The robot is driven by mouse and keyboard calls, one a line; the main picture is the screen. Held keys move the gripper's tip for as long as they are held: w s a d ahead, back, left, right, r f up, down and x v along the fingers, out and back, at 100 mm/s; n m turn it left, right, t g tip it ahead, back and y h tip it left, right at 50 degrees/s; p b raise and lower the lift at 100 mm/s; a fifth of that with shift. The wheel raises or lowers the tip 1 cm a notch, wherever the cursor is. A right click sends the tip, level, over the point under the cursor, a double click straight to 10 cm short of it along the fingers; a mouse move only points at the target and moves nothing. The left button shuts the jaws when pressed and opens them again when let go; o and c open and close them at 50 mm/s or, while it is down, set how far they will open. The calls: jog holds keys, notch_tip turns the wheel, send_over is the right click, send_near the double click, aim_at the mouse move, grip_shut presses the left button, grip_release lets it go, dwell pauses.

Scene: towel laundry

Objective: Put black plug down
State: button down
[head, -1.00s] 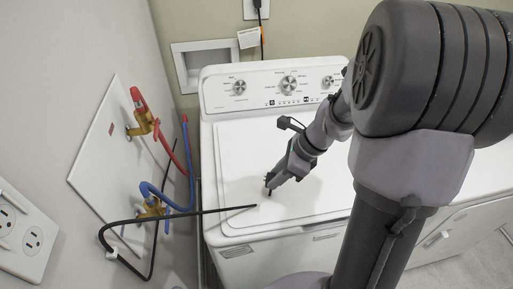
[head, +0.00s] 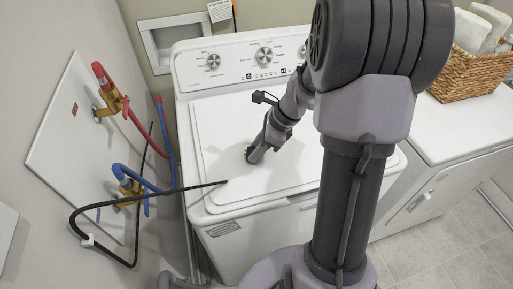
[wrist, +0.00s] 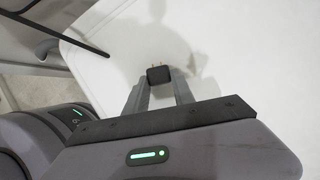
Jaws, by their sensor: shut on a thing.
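The black plug (wrist: 159,75) is between my gripper's fingertips in the wrist view, with its two metal prongs pointing away from the gripper. My gripper (head: 251,154) is shut on it over the white washer lid (head: 225,135), left of the lid's middle. In the head view the plug is mostly hidden by the fingers and too small to make out. I cannot tell whether the plug touches the lid; a shadow lies on the white surface near it in the wrist view.
Red and blue hoses (head: 130,120) hang at the wall valves. A wicker basket (head: 470,72) with towels stands on the right machine.

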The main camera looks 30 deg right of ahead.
jog(key=c, duration=1.1)
grip_release()
jog(key=shift+o, duration=0.2)
